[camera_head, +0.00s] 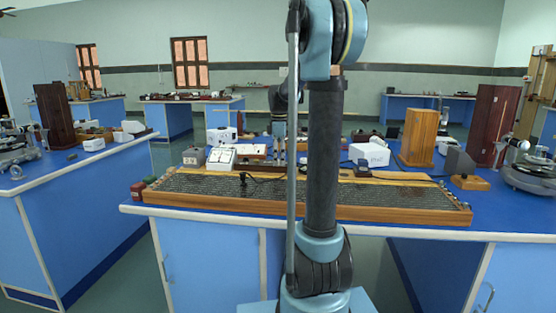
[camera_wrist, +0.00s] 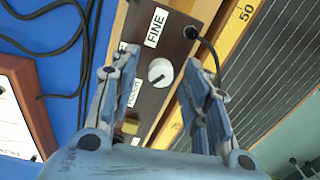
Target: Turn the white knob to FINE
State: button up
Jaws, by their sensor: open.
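The white knob (camera_wrist: 161,72) shows in the wrist view on a dark brown panel (camera_wrist: 174,47) of a small wooden box. A dark mark runs across the knob's face. A white FINE label (camera_wrist: 156,27) is on the panel above the knob in the picture, and another label (camera_wrist: 134,90), partly hidden by a finger, lies to the lower left. My gripper (camera_wrist: 158,80) is open, one finger on each side of the knob, and I see no clear contact. In the head view my arm hides part of the bench, and the knob is too small to tell.
A long wooden wire board (camera_head: 220,190) lies along the bench's front, with its yellow scale (camera_wrist: 240,25) close to the box. Black cables (camera_wrist: 60,12) lie on the blue top. A white box (camera_head: 369,154) and a wooden box (camera_head: 418,138) stand right of my arm.

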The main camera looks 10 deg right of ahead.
grip_shut()
jog(key=shift+m, duration=0.4)
jog(key=m, duration=0.4)
jog(key=shift+m, duration=0.3)
jog(key=m, duration=0.4)
jog(key=shift+w+m, duration=0.1)
jog(key=shift+m, duration=0.2)
jog(key=m, duration=1.3)
jog(key=shift+m, duration=0.4)
